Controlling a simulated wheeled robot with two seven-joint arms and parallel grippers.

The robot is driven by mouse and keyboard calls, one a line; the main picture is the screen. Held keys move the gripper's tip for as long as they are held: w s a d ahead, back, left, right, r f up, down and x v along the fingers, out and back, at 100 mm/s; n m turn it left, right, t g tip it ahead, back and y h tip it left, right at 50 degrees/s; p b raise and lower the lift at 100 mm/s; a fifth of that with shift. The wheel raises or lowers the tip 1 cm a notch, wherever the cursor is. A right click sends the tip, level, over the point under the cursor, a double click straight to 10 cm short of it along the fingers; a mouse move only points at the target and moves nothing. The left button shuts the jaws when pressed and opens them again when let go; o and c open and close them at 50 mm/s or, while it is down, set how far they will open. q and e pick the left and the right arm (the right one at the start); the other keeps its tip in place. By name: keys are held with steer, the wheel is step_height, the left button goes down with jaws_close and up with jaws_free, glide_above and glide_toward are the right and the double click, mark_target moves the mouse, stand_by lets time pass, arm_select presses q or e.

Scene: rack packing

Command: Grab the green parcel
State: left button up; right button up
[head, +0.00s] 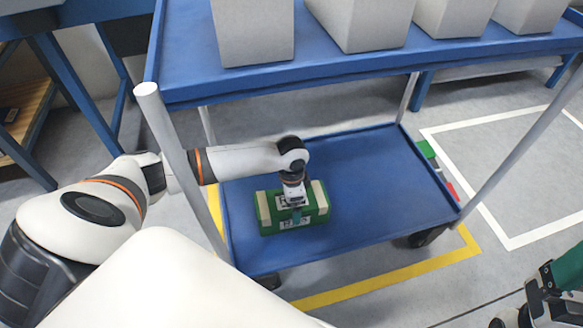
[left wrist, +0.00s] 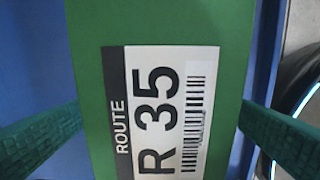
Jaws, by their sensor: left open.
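In the left wrist view the parcel (left wrist: 90,40) fills the centre, with a label reading "ROUTE R 35". The green fingers of my left gripper (left wrist: 160,125) are open, one on each side of the parcel; contact cannot be told. My right gripper (head: 553,285) is at the lower right edge, partly cut off, away from the cart.
The cart's upper shelf (head: 330,84) is above and behind the parcel, with several grey bins (head: 254,30) on it. My left arm passes beside the front left post (head: 180,165). The lower shelf (head: 385,195) is bare right of the parcel.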

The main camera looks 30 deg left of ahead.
arm_select(q)
steer(key=shift+f, duration=0.1)
steer(key=c, duration=1.3)
